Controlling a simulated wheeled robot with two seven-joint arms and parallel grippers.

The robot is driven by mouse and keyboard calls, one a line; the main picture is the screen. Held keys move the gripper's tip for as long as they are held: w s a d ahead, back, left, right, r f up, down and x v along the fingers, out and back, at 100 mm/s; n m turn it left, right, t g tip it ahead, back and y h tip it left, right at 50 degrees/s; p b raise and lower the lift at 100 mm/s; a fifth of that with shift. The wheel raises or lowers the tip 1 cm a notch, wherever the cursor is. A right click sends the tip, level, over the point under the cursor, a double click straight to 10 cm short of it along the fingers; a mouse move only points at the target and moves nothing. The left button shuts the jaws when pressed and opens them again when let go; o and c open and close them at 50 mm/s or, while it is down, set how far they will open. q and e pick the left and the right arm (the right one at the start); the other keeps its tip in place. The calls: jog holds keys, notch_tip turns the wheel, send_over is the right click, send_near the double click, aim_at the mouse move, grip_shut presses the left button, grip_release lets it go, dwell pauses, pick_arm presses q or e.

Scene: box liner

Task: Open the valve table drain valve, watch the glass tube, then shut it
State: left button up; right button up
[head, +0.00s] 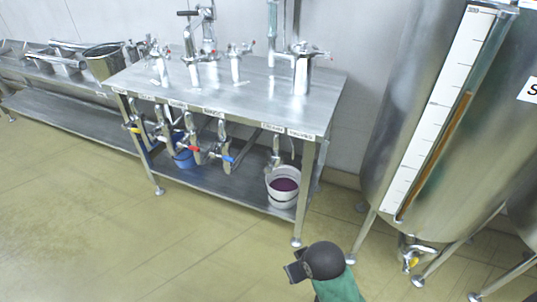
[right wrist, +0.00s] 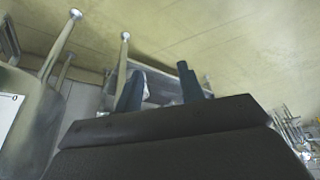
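The steel valve table (head: 235,85) stands mid-view in the head view. Several small valves hang under its front edge, including one with a red handle (head: 192,149), one with a blue handle (head: 228,159) and one at the right (head: 277,150) above a white bucket. The edge labels are too small to read, so I cannot tell which is the drain valve. The glass tube (head: 437,145) slants beside a white scale on the right tank and holds a brown column. My right gripper (head: 293,270) is low in front of the table; the right wrist view (right wrist: 160,70) shows its fingers apart and empty.
The white bucket (head: 283,197) on the lower shelf holds purple liquid; a blue bucket (head: 183,158) stands further left. The large tank (head: 400,100) has a bottom outlet with a yellow handle (head: 411,263). Floor (head: 120,220) in front of the table is clear.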

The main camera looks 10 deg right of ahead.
jog(key=w+d+n+t+b, duration=0.1)
jog(key=w+d+t, duration=0.1)
jog(key=w, duration=1)
jog(key=w+d+n+t+b, duration=0.1)
jog(key=w+t+b, duration=0.1)
jog(key=w, duration=1)
jog(key=t+y, duration=0.6)
jog(key=t, duration=0.2)
send_near(270, 156)
jog(key=x, duration=0.9)
jog(key=shift+f+p, duration=0.1)
jog(key=shift+p, duration=0.3)
pick_arm(q)
jog(key=w+d+f+t+h, duration=0.1)
jog(key=w+d+f, duration=0.1)
jog(key=d+f, duration=0.2)
jog(key=shift+d+f+h, duration=0.15)
jog(key=shift+d+h, duration=0.15)
jog(key=shift+d, duration=0.2)
pick_arm(e)
jog(key=shift+x, duration=1)
grip_shut()
